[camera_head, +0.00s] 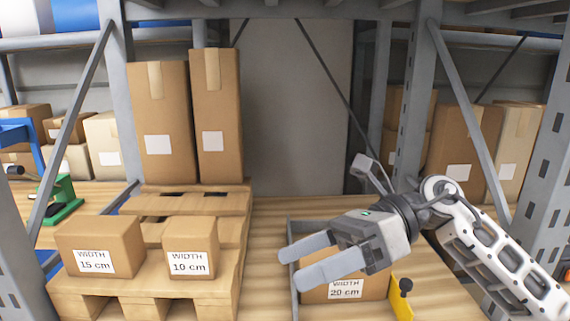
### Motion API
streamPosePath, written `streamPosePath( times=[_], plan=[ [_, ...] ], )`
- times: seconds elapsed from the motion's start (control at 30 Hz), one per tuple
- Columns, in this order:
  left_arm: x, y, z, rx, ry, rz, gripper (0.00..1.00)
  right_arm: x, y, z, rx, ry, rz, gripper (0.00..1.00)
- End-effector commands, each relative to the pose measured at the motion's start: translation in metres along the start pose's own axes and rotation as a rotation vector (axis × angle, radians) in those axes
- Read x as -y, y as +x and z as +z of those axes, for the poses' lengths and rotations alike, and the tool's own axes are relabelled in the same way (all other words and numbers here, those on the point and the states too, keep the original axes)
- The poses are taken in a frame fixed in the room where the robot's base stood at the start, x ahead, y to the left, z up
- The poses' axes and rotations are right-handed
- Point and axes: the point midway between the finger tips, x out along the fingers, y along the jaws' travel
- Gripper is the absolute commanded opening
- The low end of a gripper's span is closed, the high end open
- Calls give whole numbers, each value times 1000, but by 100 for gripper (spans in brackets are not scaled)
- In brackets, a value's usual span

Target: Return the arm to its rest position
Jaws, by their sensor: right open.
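My right gripper (306,261) is in the middle right of the head view, its arm coming in from the right. Its two fingers are apart and point left, with nothing seen between them. It is in front of a cardboard box labelled "WIDTH 20 cm" (345,291) and hides the upper part of it. I cannot tell whether the fingers touch the box. The box sits in a grey-walled frame (293,300). My left gripper is not in view.
Boxes labelled "WIDTH 15 cm" (100,247) and "WIDTH 10 cm" (190,247) stand on a wooden pallet (160,286) at the left. Two tall boxes (217,115) stand behind. Grey rack posts (548,150) flank the scene. A yellow part with a black knob (404,289) is at the right.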

Motion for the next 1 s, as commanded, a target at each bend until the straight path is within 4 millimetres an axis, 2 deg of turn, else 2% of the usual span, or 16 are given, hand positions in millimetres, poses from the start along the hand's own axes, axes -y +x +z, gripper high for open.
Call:
streamPosePath(
  times=[0.03,0.13,0.27,0.37,0.47,0.5,0.57,0.6,0.7,0.8,0.83,0.9,1.0],
  plan=[
    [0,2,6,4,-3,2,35,-1,15,-6,140,93,64,89],
    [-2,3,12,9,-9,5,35,1,24,-4,457,321,169,89],
    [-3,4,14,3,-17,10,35,23,12,-16,865,681,274,89],
    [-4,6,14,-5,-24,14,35,51,-6,-49,1167,995,330,89],
    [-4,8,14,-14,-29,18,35,82,-21,-108,1455,1334,360,89],
    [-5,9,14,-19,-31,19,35,91,-25,-137,1566,1473,366,89],
    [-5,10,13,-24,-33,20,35,101,-26,-181,1711,1663,367,89],
    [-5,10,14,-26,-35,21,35,104,-25,-210,1794,1780,365,89],
    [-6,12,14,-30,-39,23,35,103,-18,-275,1969,2036,348,89],
    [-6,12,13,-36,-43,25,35,92,-6,-331,2108,2253,321,89],
    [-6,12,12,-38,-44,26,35,88,-2,-346,-2109,-2274,-306,89],
    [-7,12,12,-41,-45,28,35,78,7,-374,-2003,-2200,-264,89],
    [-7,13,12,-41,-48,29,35,67,15,-398,-1909,-2131,-228,89]
  ],
)
